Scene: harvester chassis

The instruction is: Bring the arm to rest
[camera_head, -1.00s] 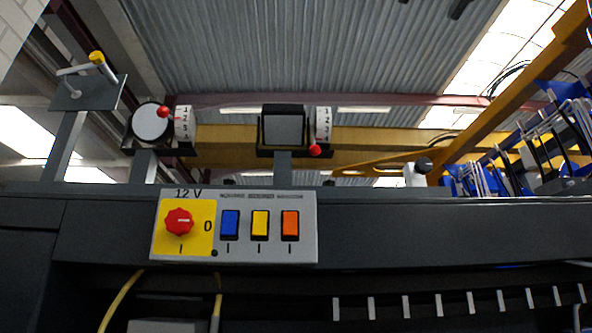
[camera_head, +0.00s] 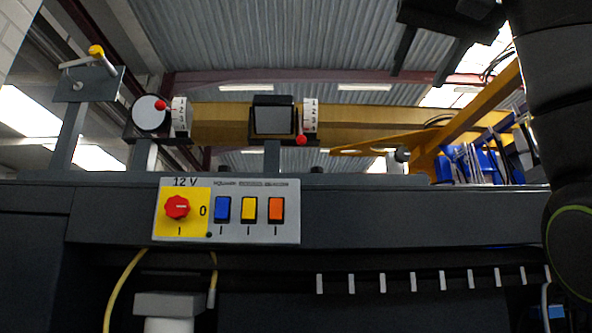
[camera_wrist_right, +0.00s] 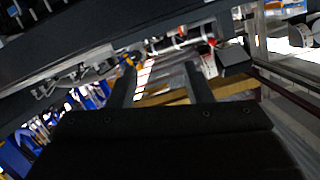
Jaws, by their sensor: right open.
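My right gripper (camera_head: 428,58) hangs in from the top right in the head view, its two dark fingers spread apart with nothing between them. It is raised in front of the ceiling, above the level of the control panel. My right arm (camera_head: 570,120) fills the right edge. In the right wrist view the open fingers (camera_wrist_right: 162,82) also show apart and empty, with the dark chassis beam (camera_wrist_right: 60,60) across the upper left. My left gripper is not in view.
The chassis (camera_head: 390,215) carries a 12 V panel (camera_head: 230,233) with a red knob (camera_head: 177,207) and several coloured switches. Two levers with numbered scales (camera_head: 310,115) and a yellow-tipped crank (camera_head: 96,52) stand above. Blue racks (camera_head: 480,163) are at the right.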

